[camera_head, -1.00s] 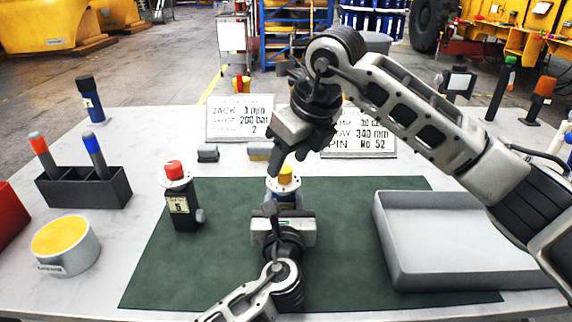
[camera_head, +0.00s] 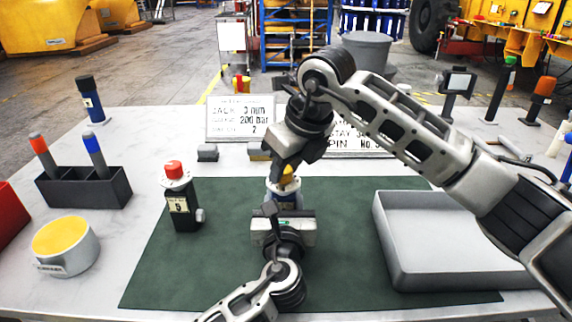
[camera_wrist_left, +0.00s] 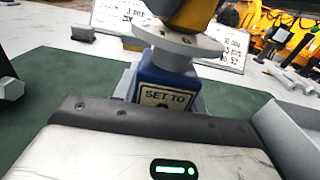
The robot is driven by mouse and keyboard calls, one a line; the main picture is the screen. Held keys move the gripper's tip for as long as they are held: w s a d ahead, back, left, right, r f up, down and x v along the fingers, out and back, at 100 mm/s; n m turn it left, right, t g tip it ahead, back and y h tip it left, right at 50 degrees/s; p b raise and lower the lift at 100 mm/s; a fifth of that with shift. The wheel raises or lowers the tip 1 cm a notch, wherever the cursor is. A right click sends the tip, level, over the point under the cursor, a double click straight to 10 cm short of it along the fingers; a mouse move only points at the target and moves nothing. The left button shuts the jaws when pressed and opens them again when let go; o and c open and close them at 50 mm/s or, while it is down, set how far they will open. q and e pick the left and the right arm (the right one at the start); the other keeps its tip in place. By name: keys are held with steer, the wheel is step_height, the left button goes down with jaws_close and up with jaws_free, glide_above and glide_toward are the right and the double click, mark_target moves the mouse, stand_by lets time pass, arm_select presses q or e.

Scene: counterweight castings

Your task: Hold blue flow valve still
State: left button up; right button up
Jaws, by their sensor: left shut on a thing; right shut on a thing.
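The blue flow valve (camera_head: 294,201) stands upright on the green mat, with a grey collar and a yellow knob (camera_head: 288,171) on top. In the left wrist view its blue body (camera_wrist_left: 168,88) bears a label reading "SET TO"; the value below is cut off. My left gripper (camera_head: 280,206) is shut on the valve's blue body from the near side; its fingertips are largely hidden. My right gripper (camera_head: 286,172) comes down from above and is shut on the yellow knob, partly hiding it.
A dark valve with a red knob (camera_head: 180,206) stands left on the mat (camera_head: 225,275). A grey tray (camera_head: 455,278) lies right. A black holder (camera_head: 90,192) with two markers and a yellow-topped tin (camera_head: 66,245) are left. Signs (camera_head: 240,118) stand behind; my right arm partly covers one.

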steer(key=m+h, duration=0.1)
steer(key=m, duration=0.3)
steer(key=shift+s+a+t, duration=0.1)
steer(key=shift+t, duration=0.3)
steer(key=shift+a+m+t+h, duration=0.15)
steer(key=shift+m+h, duration=0.3)
steer(key=shift+m, duration=0.65)
steer(key=shift+d+m+t+h, duration=0.15)
steer(key=shift+m+h, duration=0.3)
steer(key=shift+m, duration=0.65)
steer(key=shift+a, duration=0.1)
steer(key=o, duration=1)
steer(key=shift+r, duration=0.1)
steer(key=v, duration=1.2)
steer(key=shift+a, duration=0.1)
